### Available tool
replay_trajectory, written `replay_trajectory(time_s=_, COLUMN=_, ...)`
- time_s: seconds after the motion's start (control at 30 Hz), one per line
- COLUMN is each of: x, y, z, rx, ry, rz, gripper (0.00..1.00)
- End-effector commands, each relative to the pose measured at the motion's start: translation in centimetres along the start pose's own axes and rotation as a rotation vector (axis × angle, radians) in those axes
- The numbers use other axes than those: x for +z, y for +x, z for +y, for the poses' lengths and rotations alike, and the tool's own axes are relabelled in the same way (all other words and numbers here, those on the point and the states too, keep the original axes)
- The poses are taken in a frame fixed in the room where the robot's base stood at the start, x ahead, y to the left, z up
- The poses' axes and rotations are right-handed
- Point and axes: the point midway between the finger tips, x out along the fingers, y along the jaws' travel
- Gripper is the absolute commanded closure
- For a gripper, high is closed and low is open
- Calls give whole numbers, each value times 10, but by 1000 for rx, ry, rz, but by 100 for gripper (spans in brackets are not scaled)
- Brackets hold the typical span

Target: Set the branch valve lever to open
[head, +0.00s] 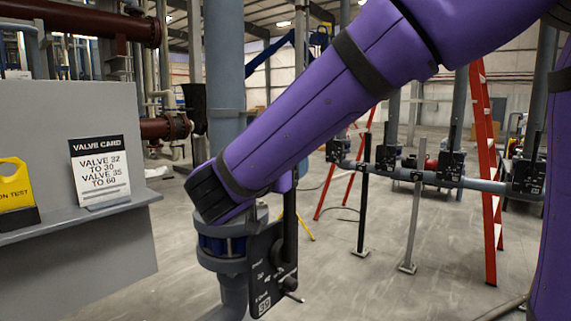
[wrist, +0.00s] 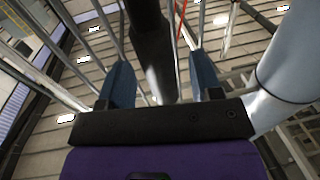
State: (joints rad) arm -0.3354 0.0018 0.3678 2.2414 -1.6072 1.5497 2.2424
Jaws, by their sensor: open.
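A valve on a vertical grey pipe has a dark plate (head: 272,268) with small white marks, a scale and a square code. Its dark lever (head: 290,215) stands about upright in front of the plate, its upper part hidden by my purple arm. In the wrist view, my gripper (wrist: 160,62) is open, with two blue fingers apart. A dark bar, apparently the lever (wrist: 152,40), lies between them; I cannot tell whether either finger touches it. In the head view, the fingers are hidden behind my arm.
Other valves (head: 452,165) sit on a pipe at right, near a red ladder (head: 485,170). A thick pipe (wrist: 290,65) is close to my gripper.

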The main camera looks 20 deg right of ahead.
Motion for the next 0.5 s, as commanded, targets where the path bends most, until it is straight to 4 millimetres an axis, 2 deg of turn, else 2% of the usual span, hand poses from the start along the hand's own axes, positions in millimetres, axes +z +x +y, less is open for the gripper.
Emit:
replay_trajectory(time_s=0.17, x=0, y=-21, z=-1, rx=-4, ry=0, rz=0, gripper=41)
replay_trajectory(time_s=0.5, x=0, y=-83, z=0, rx=-5, ry=-1, rz=-1, gripper=41)
